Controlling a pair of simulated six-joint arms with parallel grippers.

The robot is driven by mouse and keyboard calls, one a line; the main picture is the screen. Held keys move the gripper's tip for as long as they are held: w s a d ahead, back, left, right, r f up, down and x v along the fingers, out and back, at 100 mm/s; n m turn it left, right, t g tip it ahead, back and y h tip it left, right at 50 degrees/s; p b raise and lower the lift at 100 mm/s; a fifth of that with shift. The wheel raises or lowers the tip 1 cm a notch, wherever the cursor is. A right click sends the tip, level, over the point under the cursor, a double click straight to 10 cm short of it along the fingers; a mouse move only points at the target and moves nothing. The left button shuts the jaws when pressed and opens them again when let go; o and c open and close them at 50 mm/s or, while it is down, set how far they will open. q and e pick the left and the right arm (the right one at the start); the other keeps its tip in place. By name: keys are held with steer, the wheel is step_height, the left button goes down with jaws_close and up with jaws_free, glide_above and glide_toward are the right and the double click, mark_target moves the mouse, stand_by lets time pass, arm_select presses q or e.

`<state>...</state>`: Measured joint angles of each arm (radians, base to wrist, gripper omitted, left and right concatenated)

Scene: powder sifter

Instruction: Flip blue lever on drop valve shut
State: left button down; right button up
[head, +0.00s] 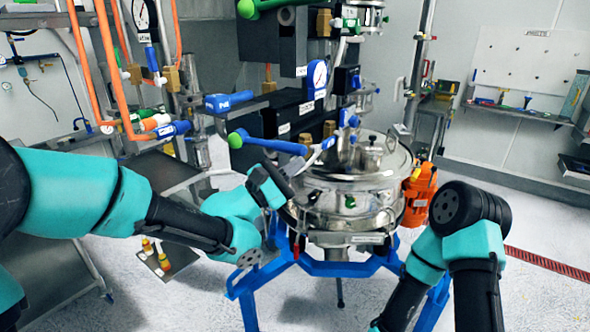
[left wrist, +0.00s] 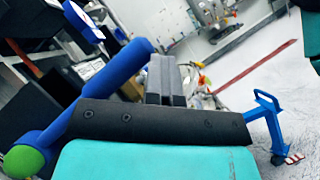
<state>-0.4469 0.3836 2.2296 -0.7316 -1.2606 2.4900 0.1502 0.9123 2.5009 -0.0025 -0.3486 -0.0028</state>
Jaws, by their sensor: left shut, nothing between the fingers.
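A blue lever (head: 275,144) with a green ball end (head: 237,138) sticks out to the left above the steel sifter (head: 365,180). No label in view shows clearly that it is on the drop valve. My left gripper (head: 318,158) is just below and right of the lever, with its fingers shut and empty. In the left wrist view, the blue lever (left wrist: 95,95) runs diagonally left of my shut fingers (left wrist: 167,78), its green ball at lower left. I cannot tell whether they touch. My right arm is at the right, its gripper out of view.
Another blue handle (head: 230,101) is above and left of the lever. Orange pipes (head: 112,70) and more blue handles stand at the left. A blue stand (head: 250,285) holds the sifter. An orange device (head: 420,190) hangs at its right side. A wall shelf (head: 520,110) is far right.

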arm_select(q)
steer(key=shift+r, duration=0.4)
steer(key=shift+f, duration=0.1)
steer(key=s+a+f, duration=0.5)
steer(key=s+f, duration=0.2)
steer(key=f, duration=0.3)
steer(key=shift+s, duration=0.35)
steer(key=shift+f, duration=0.15)
